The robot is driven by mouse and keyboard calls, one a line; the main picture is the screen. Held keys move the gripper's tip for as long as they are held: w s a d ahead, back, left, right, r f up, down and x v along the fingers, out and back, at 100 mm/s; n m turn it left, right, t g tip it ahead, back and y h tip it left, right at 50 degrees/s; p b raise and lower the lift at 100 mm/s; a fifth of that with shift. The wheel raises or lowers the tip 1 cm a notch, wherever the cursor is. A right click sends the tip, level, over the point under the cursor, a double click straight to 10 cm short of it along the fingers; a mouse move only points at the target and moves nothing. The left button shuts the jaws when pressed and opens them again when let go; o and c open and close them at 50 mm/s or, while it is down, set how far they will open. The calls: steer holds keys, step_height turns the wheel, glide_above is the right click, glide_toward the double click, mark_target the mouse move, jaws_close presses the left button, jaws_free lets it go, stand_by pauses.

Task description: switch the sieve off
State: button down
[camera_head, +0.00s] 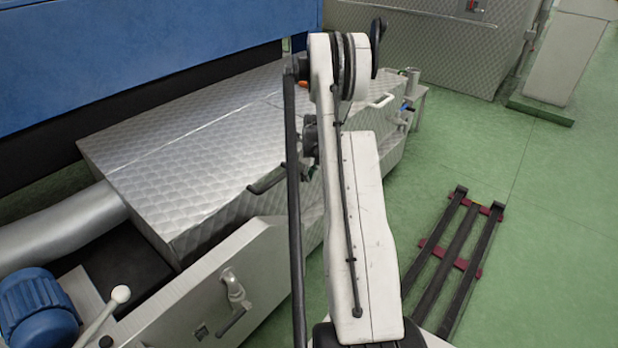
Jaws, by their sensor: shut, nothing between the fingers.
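No label marks the sieve, and I cannot tell for certain which machine it is. A long quilted steel machine (200,150) fills the left and middle of the head view. A lever handle (236,310) sits on its lower grey front panel. A white-knobbed lever (120,294) stands beside a blue motor (40,305) at the lower left. I cannot tell whether either lever is the sieve's switch. My white arm stands in the middle and hides part of the machine's front. I cannot make out my gripper.
A blue machine body (140,40) rises behind. A steel cabinet (430,45) stands at the back right, near a pale pillar (565,60). Dark rails with red crosspieces (455,252) lie on the green floor. Open floor (550,220) is on the right.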

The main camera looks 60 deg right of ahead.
steer(key=shift+w+r, duration=0.1)
steer(key=shift+r, duration=0.75)
steer(key=s+r+p, duration=0.3)
steer(key=s+r, duration=0.2)
steer(key=r, duration=0.5)
steer(key=shift+s+a+r+p, duration=0.2)
steer(key=shift+p, duration=0.15)
